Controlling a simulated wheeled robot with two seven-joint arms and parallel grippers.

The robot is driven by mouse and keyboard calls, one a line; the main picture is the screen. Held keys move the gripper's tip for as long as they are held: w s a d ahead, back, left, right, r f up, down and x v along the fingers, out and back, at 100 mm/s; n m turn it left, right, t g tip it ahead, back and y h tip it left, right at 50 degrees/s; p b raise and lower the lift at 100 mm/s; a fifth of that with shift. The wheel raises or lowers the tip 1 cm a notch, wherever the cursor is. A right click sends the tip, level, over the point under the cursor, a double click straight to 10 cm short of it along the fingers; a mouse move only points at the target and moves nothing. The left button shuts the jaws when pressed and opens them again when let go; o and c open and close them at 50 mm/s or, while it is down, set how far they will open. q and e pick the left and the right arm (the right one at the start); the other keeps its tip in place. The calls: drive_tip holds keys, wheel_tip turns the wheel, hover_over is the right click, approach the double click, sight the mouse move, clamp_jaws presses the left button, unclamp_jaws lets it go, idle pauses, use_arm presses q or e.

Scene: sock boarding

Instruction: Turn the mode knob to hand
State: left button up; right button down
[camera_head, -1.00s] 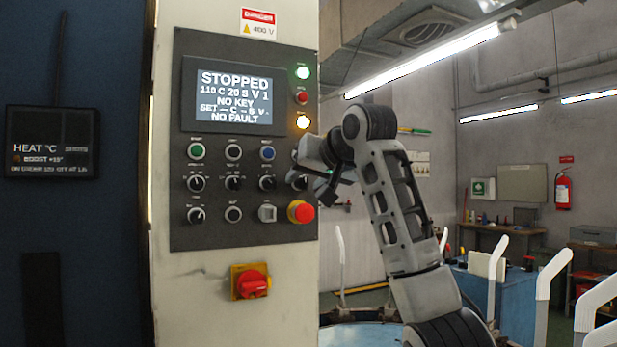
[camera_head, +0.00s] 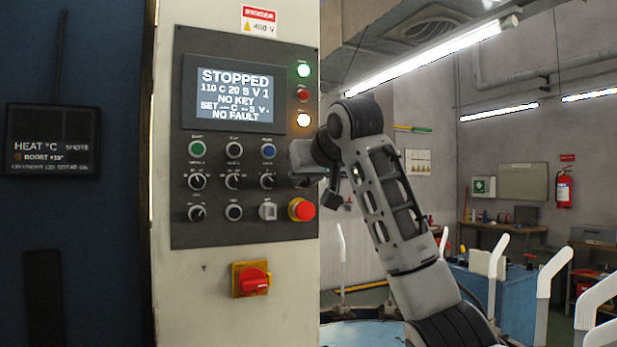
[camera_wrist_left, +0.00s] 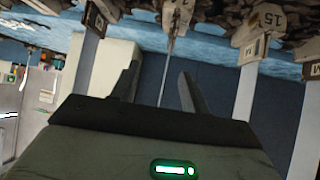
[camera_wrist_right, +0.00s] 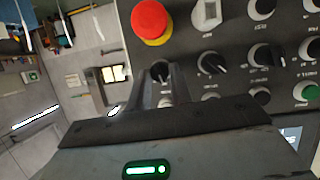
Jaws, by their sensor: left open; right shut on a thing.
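The control panel (camera_head: 245,235) carries a row of black knobs, and their labels are too small to read. The three left knobs (camera_head: 197,182) show in the head view; the rightmost is hidden behind my right gripper (camera_head: 299,166). In the right wrist view my right gripper (camera_wrist_right: 161,74) is shut on this rightmost knob (camera_wrist_right: 161,68), which sits beside the red mushroom button. Which knob is labelled mode cannot be read. My left gripper (camera_wrist_left: 157,88) is open and empty in the left wrist view, and is outside the head view.
The panel screen (camera_head: 235,95) reads STOPPED, NO KEY, NO FAULT. The red mushroom button (camera_head: 301,209) sits right below my right gripper. A red rotary switch (camera_head: 251,280) is lower on the cabinet. Grey tagged forms on white arms (camera_wrist_left: 262,22) hang near my left gripper.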

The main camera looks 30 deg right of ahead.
drive_tip(key=n+h, duration=0.2)
drive_tip(key=n, duration=0.1)
drive_tip(key=shift+a+f+n+h, duration=0.1)
drive_tip(key=shift+a+n+h, duration=0.1)
drive_tip(key=shift+n+h, duration=0.1)
drive_tip(key=shift+t, duration=0.3)
use_arm(q)
drive_tip(key=shift+a, duration=0.1)
use_arm(e)
drive_tip(key=c, duration=1.3)
unclamp_jaws()
drive_tip(key=shift+o, duration=0.2)
use_arm(q)
drive_tip(key=f+b, duration=0.1)
drive_tip(key=b, duration=0.2)
drive_tip(key=d+f+b, duration=0.1)
drive_tip(key=f+b, duration=0.1)
drive_tip(key=b, duration=0.2)
drive_tip(key=shift+w+d+h, duration=0.1)
drive_tip(key=shift+w+h, duration=0.1)
drive_tip(key=shift+h, duration=0.1)
use_arm(e)
drive_tip(key=v, duration=1.6)
